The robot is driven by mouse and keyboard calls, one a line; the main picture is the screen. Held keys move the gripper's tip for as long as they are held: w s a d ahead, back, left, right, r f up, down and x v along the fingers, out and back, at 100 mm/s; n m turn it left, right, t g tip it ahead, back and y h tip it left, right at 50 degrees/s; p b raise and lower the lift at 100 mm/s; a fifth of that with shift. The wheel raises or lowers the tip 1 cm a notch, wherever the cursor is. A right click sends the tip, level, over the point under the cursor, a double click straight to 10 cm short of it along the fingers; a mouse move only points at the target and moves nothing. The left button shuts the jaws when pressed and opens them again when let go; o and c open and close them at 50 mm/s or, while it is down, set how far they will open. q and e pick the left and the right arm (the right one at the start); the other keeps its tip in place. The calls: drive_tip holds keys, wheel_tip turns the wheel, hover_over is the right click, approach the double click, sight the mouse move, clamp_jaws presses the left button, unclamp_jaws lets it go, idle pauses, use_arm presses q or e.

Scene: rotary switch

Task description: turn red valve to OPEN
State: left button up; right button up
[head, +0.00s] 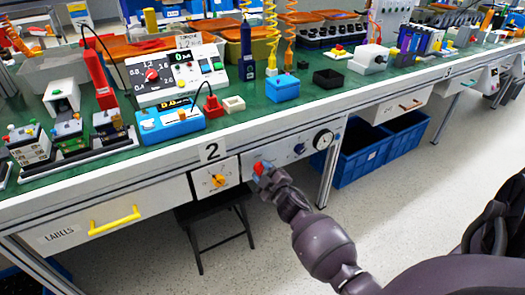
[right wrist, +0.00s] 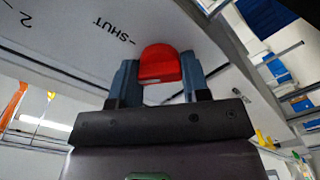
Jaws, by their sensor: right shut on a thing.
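The red valve (head: 258,168) is on the front panel of the workbench, just right of the sign "2". My right gripper (head: 265,171) is at it, with the arm coming in from the lower right. In the right wrist view the red valve handle (right wrist: 160,64) sits between the two blue-grey fingers of the right gripper (right wrist: 159,78), which are shut on it. The word "SHUT" shows on the panel to the upper left of the handle. An OPEN mark is not visible. My left gripper is not in view.
A yellow rotary switch (head: 218,181) is on the panel left of the valve. A round gauge (head: 323,139) and a blue knob (head: 299,148) are to the right. A black stool (head: 215,218) stands below. Blue crates (head: 362,166) are under the bench.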

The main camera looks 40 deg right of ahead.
drive_tip(key=n, duration=0.3)
drive_tip(key=shift+f+n, duration=0.15)
drive_tip(key=shift+n, duration=0.25)
use_arm(q)
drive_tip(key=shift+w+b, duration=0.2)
drive_tip(key=shift+b, duration=0.4)
use_arm(e)
drive_tip(key=shift+n, duration=1.9)
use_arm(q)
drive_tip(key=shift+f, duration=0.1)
use_arm(e)
drive_tip(key=shift+n, duration=0.3)
drive_tip(key=o, duration=0.9)
drive_tip(key=shift+s, duration=0.1)
